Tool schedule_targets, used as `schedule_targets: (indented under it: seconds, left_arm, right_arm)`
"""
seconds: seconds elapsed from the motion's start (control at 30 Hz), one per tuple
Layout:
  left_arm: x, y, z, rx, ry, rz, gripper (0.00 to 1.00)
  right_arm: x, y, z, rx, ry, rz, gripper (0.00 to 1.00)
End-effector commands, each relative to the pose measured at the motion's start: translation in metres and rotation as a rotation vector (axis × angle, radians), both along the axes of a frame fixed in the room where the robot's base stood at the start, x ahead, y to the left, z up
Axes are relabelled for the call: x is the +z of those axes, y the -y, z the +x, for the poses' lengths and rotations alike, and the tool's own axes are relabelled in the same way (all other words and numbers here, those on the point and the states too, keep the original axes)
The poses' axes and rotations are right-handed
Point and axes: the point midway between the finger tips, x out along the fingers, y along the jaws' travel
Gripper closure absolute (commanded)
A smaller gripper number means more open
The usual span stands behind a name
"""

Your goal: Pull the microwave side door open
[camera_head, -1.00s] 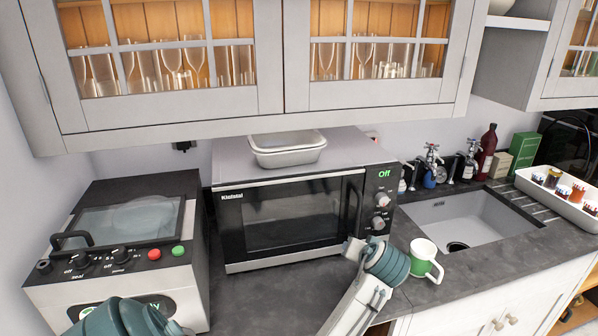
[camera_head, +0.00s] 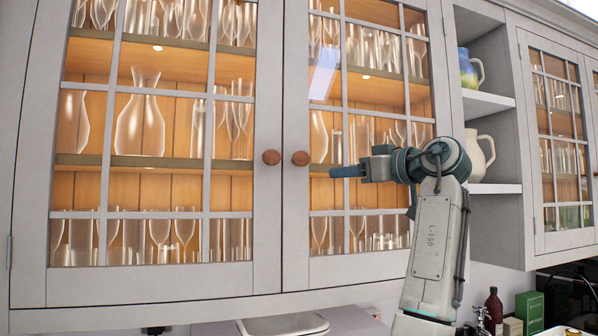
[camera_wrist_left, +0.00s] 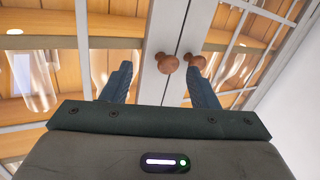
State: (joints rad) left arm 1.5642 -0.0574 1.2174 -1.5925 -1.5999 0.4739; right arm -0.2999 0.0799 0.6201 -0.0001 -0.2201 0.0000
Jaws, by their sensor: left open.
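The microwave is almost wholly below the head view. One knob shows between the fingers and the other beside the right fingertip; contact cannot be told. My right gripper is out of view.
Both cabinet doors (camera_head: 283,120) are shut, with glassware behind the panes. A white dish (camera_head: 283,326) stands on the microwave. Open shelves (camera_head: 490,104) with jugs are right of my arm. A dark red bottle (camera_head: 494,305) and green box (camera_head: 529,310) stand lower right.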

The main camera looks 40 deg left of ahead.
Motion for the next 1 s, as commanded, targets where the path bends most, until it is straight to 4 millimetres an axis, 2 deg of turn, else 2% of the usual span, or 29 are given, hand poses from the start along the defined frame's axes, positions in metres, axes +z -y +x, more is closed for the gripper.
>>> schedule_targets:
  seconds: [0.03, 0.1, 0.23, 0.37, 0.7, 0.83, 1.0]
  left_arm:
    - [0.013, 0.002, -0.008, 0.016, 0.019, 0.008, 0.46]
    - [0.025, 0.003, -0.015, 0.033, 0.036, 0.014, 0.46]
    - [0.035, -0.002, -0.021, 0.047, 0.046, 0.020, 0.46]
    - [0.037, -0.021, -0.021, 0.048, 0.046, 0.021, 0.46]
    - [0.037, -0.083, -0.022, 0.048, 0.045, 0.021, 0.46]
    - [0.035, -0.097, -0.022, 0.046, 0.045, 0.020, 0.46]
    - [0.033, -0.104, -0.022, 0.044, 0.046, 0.020, 0.46]
  right_arm:
    - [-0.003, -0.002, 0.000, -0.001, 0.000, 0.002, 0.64]
    - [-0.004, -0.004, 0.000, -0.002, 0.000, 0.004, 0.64]
    - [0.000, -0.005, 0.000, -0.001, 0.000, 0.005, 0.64]
    - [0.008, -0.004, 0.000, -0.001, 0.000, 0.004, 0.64]
    - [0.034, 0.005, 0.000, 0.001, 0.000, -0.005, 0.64]
    - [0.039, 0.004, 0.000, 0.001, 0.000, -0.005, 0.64]
    - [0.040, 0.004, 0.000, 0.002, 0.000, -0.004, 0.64]
